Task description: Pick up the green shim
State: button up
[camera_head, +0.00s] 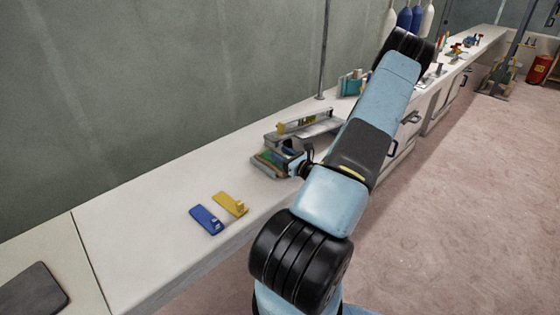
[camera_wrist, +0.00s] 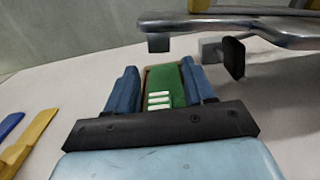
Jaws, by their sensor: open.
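My gripper (camera_wrist: 160,84) is open, with its two blue fingers on either side of a flat green item with white bars (camera_wrist: 163,74) and a brown edge. I cannot tell whether this item is the green shim or something else. In the head view, my gripper (camera_head: 288,162) is low over the bench beside a green and brown item (camera_head: 266,166), which the gripper partly hides. No green piece shaped like the blue and yellow ones shows clearly.
A blue shim (camera_head: 206,220) and a yellow shim (camera_head: 230,204) lie on the white bench (camera_head: 140,235), left of my gripper. A grey metal tool (camera_head: 315,128) lies just behind it. A dark pad (camera_head: 35,290) lies at the near left.

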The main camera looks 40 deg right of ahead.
grip_shut()
dwell(0.3)
jog(key=shift+r, duration=0.15)
